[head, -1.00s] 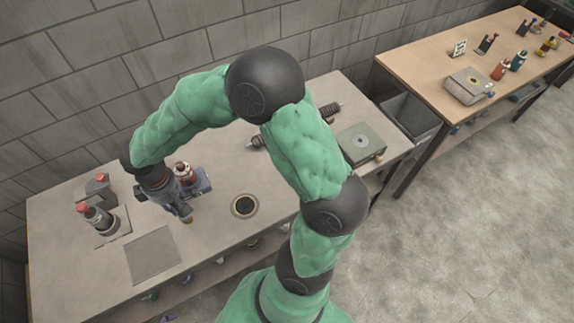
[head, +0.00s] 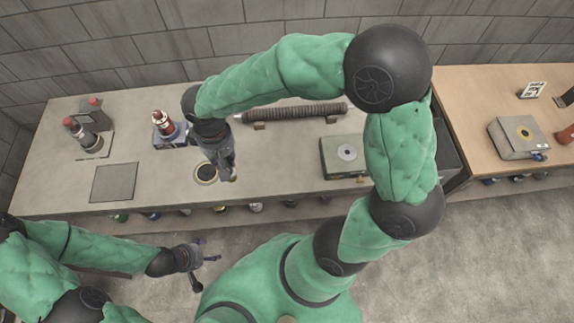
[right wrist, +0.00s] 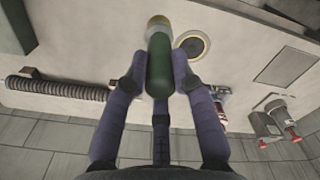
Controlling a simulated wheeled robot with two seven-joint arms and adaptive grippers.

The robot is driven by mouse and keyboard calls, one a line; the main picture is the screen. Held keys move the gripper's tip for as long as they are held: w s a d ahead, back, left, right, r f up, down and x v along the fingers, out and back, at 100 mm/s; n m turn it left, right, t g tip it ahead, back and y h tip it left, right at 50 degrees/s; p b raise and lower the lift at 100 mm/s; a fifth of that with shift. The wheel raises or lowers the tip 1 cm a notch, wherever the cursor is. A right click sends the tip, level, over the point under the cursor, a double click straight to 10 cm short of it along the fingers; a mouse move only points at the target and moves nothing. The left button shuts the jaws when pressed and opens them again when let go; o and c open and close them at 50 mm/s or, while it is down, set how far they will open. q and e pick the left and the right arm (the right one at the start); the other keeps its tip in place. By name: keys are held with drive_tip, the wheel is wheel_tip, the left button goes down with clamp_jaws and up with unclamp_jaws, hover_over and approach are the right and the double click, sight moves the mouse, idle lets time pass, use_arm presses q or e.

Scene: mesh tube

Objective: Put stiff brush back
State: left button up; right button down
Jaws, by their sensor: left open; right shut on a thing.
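My right gripper (head: 226,172) is shut on a green cylinder with a pale, brass-coloured end (right wrist: 159,62), which looks like the stiff brush. In the right wrist view it sits between the fingers of the gripper (right wrist: 160,78), its pale end pointing away. Its bristles cannot be made out. In the head view the gripper is above the bench, just right of a brass-rimmed dark ring (head: 205,173), which also shows beside the held thing in the right wrist view (right wrist: 191,45). My left gripper (head: 206,254) is open and empty, in front of the bench.
A ridged dark tube (head: 290,113) lies on supports at the back of the bench. A green-grey box with a disc (head: 341,158) stands to the right. A blue-grey stand with a red-capped bottle (head: 163,122), a dark bottle (head: 88,137) and a grey mat (head: 113,182) are left.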

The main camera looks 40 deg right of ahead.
drive_tip(key=w+d+f+b, duration=0.1)
drive_tip(key=d+f+b, duration=0.2)
drive_tip(key=d+f, duration=1)
drive_tip(key=shift+w+d, duration=0.15)
drive_tip(key=shift+d, duration=0.25)
drive_tip(key=shift+f+b, duration=0.1)
drive_tip(key=shift+b, duration=0.25)
drive_tip(key=c, duration=1)
unclamp_jaws()
wheel_tip(320, 180, up, 12)
drive_tip(key=p, duration=0.3)
